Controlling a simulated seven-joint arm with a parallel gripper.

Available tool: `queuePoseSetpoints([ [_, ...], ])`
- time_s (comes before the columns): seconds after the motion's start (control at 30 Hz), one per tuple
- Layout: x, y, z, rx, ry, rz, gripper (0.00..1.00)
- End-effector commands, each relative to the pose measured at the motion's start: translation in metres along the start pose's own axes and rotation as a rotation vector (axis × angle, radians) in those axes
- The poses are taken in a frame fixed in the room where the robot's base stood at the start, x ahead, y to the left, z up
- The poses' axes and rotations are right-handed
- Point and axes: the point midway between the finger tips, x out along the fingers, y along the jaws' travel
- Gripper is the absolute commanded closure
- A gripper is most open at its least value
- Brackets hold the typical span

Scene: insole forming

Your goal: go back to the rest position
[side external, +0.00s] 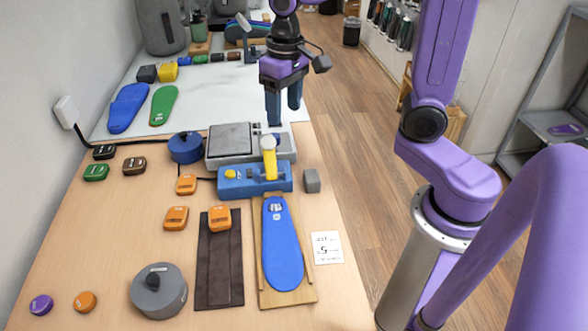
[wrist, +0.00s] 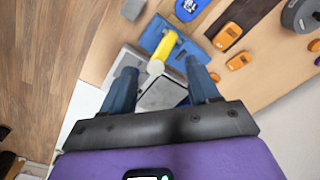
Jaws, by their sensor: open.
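My gripper (side external: 284,108) hangs above the far part of the table, over the right edge of the pale mat, with its two blue fingers pointing down. It is open and empty. In the wrist view the gripper (wrist: 160,85) has its fingers well apart, with the grey press plate (wrist: 163,94) showing below between them. A blue insole (side external: 282,243) lies on a wooden board (side external: 300,296) at the near right of the table. The blue clamp (side external: 238,182) with a yellow handle (side external: 269,160) stands just beyond that board.
The grey machine (side external: 229,140) stands behind the clamp, with a blue pot (side external: 185,147) to its left. Another blue insole (side external: 128,107) and a green insole (side external: 164,105) lie on the mat (side external: 217,83). Orange boxes (side external: 176,217), a dark strip (side external: 212,283) and a grey lidded pot (side external: 158,291) occupy the near table.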

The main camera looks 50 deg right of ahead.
Motion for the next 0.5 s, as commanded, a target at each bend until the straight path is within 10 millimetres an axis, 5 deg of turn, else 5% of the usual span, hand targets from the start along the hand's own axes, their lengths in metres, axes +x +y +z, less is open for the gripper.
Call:
queuePoseSetpoints([
  [0.5, 0.015, -0.020, 0.117, -0.621, -0.007, 0.002, 0.40],
])
